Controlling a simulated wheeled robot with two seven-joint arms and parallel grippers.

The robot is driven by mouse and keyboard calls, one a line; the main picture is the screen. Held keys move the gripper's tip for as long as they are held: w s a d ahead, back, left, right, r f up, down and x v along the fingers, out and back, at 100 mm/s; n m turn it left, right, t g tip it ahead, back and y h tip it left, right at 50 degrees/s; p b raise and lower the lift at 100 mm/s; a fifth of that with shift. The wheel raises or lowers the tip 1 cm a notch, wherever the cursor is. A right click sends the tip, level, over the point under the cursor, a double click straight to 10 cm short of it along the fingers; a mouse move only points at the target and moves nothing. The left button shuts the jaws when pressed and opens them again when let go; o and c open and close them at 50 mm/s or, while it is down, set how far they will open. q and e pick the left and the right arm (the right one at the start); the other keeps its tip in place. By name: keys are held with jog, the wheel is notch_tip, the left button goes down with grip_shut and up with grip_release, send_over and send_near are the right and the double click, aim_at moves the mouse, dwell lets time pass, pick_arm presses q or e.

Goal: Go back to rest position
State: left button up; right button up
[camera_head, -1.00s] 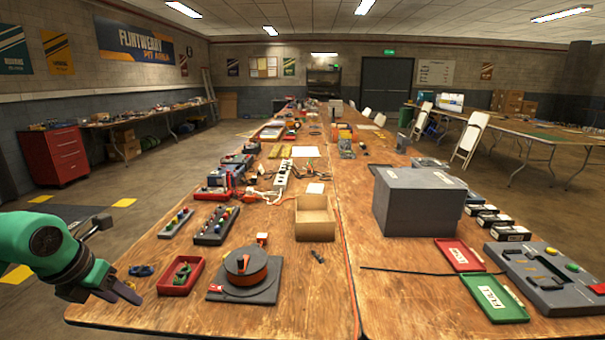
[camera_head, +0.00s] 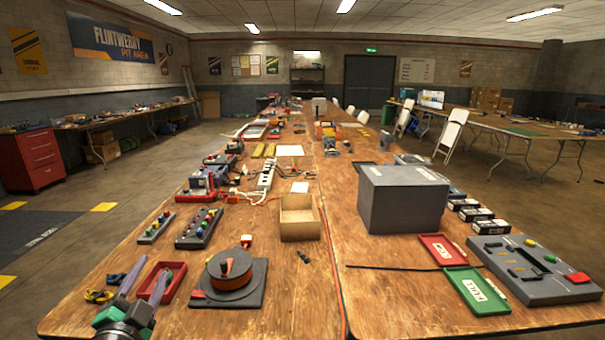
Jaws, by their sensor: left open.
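My left gripper (camera_head: 150,272) is at the bottom left in the head view, green and dark grey with two purple-grey fingers. Its fingers are apart and point away from me, with nothing seen between them. It is at the near left part of the wooden table (camera_head: 290,295), and one finger overlaps the small red tray (camera_head: 174,285) in the picture. I cannot tell whether it touches the tray. My right gripper is not in view.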

pick_arm(q)
jog(key=s+f+n+g, duration=0.3)
jog(key=s+f+g, duration=0.1)
jog(key=f, duration=0.5)
jog(key=s+f+n+g, duration=0.4)
jog(key=s+f+g, duration=0.1)
jog(key=f, duration=0.4)
jog(key=s+d+f+g+h, duration=0.3)
jog(key=s+d+f+g, duration=0.4)
jog(key=s, duration=0.4)
jog(key=s+f+p+x, duration=0.1)
jog(key=s+p+x, duration=0.25)
jog(key=x, duration=1.05)
jog(key=s+a+f+p, duration=0.1)
jog(key=s+f+p, duration=0.2)
jog(key=s+f, duration=0.3)
jog(key=s+a+f+g+p, duration=0.1)
jog(key=s+a+f+p, duration=0.1)
jog(key=s+f, duration=0.5)
jog(key=s+p, duration=0.1)
jog(key=s, duration=0.4)
jog(key=shift+s+a+f+g+p, duration=0.3)
jog(key=shift+a+p, duration=0.05)
jog(key=shift+p, duration=0.05)
